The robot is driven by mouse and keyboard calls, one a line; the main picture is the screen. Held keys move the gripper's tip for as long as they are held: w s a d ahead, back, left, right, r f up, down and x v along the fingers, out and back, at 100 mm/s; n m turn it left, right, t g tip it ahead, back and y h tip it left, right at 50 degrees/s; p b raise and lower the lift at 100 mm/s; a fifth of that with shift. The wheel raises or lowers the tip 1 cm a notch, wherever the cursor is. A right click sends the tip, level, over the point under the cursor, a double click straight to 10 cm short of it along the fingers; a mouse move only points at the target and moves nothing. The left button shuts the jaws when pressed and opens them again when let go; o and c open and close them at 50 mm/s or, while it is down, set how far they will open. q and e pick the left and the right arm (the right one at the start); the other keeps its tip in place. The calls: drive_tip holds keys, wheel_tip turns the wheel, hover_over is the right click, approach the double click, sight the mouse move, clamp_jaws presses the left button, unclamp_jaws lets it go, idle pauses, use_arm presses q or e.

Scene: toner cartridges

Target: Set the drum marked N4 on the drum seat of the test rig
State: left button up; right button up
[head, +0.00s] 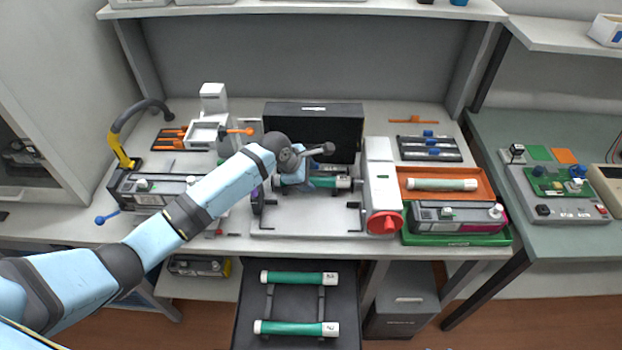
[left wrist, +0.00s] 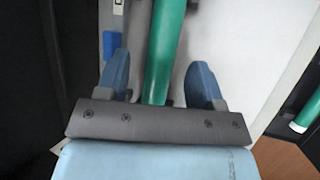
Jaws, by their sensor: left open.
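A green drum (head: 322,183) with a pale right end lies level across the test rig (head: 310,222), low in front of its black back panel. My left gripper (head: 308,180) is at this drum. In the left wrist view its two blue fingers are open, with the green drum (left wrist: 163,50) between them and gaps on both sides. Two more green drums, a far one (head: 298,278) and a near one (head: 296,328), lie on the dark rack below the bench front. Their white end labels are too small to read. My arm partly hides the rig's left side. My right gripper is out of view.
A red knob (head: 384,222) sticks out at the rig's right. An orange tray (head: 470,190) holds a pale green roller, beside a cartridge on a green tray (head: 455,239). A cartridge (head: 150,190) and a yellow-and-black handle (head: 124,150) stand at the left, close to my arm.

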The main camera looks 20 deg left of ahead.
use_arm(q)
drive_tip(key=v, duration=0.9)
drive_tip(key=shift+s+r, duration=0.2)
drive_tip(key=shift+r, duration=0.1)
drive_tip(key=shift+a, duration=0.1)
